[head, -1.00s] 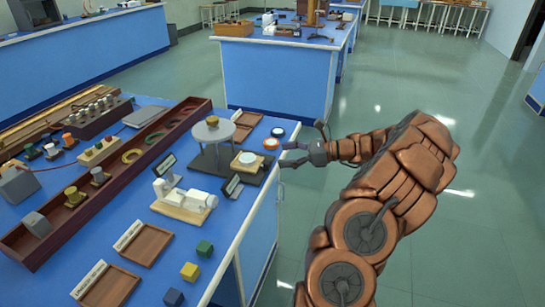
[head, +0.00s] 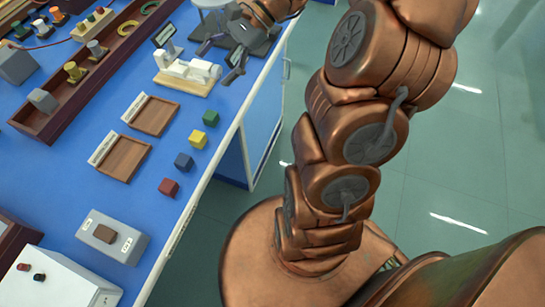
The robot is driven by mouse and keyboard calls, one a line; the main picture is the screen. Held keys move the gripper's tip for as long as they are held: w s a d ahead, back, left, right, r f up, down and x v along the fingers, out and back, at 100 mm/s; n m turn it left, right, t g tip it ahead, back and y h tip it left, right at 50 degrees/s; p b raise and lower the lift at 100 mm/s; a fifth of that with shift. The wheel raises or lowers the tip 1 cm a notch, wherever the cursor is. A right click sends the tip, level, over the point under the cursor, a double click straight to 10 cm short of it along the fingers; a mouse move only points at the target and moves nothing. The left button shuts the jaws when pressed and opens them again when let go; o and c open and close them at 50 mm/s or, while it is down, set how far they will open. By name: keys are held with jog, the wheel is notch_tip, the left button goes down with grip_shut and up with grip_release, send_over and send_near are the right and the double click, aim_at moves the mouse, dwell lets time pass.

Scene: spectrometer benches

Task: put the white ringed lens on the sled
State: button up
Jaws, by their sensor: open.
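My gripper (head: 221,58) is open and empty, fingers pointing down-left, in front of the white cylinder device (head: 190,70) on its pale wooden base at the top of the head view. I cannot tell whether it touches the device. I cannot make out a white ringed lens; the bench area behind my gripper is partly hidden by my arm and cut by the frame's top edge. A dark plate (head: 264,47) shows partly behind the gripper. I cannot tell which thing is the sled.
A long wooden trough (head: 66,112) holds a grey block and brass-coloured pieces. Two shallow wooden trays (head: 155,117) lie mid-bench. Open floor lies right.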

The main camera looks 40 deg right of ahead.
jog(key=s+a+n+g+h, duration=0.1)
jog(key=s+a, duration=0.1)
jog(key=s+a+n+g, duration=0.1)
jog(key=s+a+n, duration=0.1)
jog(key=s+a, duration=0.1)
jog(key=shift+a+f+h, duration=0.1)
jog(key=shift+f+h, duration=0.05)
jog(key=shift+h, duration=0.25)
jog(key=s+f+n+g+h, duration=0.1)
jog(key=s+n+h, duration=0.3)
jog(key=s, duration=0.6)
jog(key=s+d+f+n+g+h, duration=0.1)
jog(key=s+n+h, duration=0.4)
jog(key=s, duration=0.5)
jog(key=f+n, duration=0.1)
jog(key=n, duration=0.1)
jog(key=shift+s+f+n, duration=0.15)
jog(key=shift+f+n, duration=0.25)
